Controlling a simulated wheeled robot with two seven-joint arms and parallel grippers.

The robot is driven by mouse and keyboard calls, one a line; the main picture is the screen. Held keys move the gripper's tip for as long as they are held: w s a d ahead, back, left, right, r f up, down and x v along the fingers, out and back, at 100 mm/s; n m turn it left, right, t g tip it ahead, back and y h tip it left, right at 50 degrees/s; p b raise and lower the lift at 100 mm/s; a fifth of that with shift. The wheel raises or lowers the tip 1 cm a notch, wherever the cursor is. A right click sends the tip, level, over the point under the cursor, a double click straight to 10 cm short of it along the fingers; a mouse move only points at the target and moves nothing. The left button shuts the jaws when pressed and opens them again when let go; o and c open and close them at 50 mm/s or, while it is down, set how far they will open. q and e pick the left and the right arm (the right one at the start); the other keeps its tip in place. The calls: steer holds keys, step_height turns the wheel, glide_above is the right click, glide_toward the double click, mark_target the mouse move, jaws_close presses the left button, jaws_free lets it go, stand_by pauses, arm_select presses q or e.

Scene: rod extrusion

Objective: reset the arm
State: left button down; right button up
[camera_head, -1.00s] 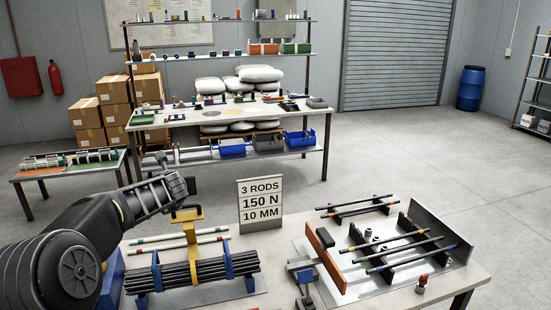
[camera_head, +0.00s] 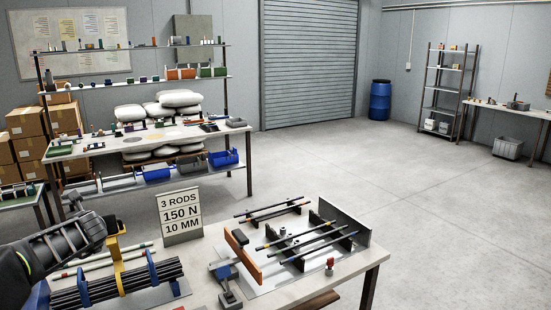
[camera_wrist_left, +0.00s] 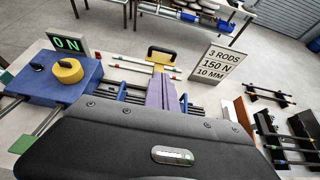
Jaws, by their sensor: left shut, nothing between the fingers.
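My left gripper (camera_head: 108,224) is shut with nothing between its fingers. It is beside the top of the yellow handle (camera_head: 118,256), and I cannot tell whether they touch. The handle stands at the bundle of black rods (camera_head: 125,284), which lies in blue holders on the table. In the wrist view my left gripper (camera_wrist_left: 165,90) points toward the yellow handle (camera_wrist_left: 161,54). My right gripper is not in view.
A sign (camera_head: 180,214) reads 3 RODS, 150 N, 10 MM. A fixture (camera_head: 362,224) with several rods stands right of it. In the wrist view a blue box (camera_wrist_left: 55,82) with a yellow knob stands left, by a 0 N display (camera_wrist_left: 67,43). Open floor lies beyond.

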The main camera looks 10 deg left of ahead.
arm_select(q)
steer(key=s+d+f+m+g+h, duration=0.1)
steer(key=s+d+f+m+h, duration=0.25)
steer(key=d+f+m, duration=1.1)
steer(key=s+d+f+m+g+h, duration=0.1)
steer(key=s+d+f+m+h, duration=0.3)
steer(key=d+f+m, duration=1)
steer(key=s+d+f+m+g+h, duration=0.1)
steer(key=s+d+f+m, duration=0.3)
steer(key=s, duration=0.6)
steer(key=s+d+f+m+g+h, duration=0.1)
steer(key=s+d+f+m+g, duration=0.3)
steer(key=s+d+f, duration=0.5)
steer(key=s+d+f+m+g+h, duration=0.2)
steer(key=s+d+f+m, duration=0.3)
steer(key=s, duration=0.6)
steer(key=shift+s+d+f+g+b, duration=0.3)
steer(key=shift+s+d+f+b, duration=0.1)
steer(key=shift+d+f, duration=0.4)
steer(key=shift+a, duration=0.1)
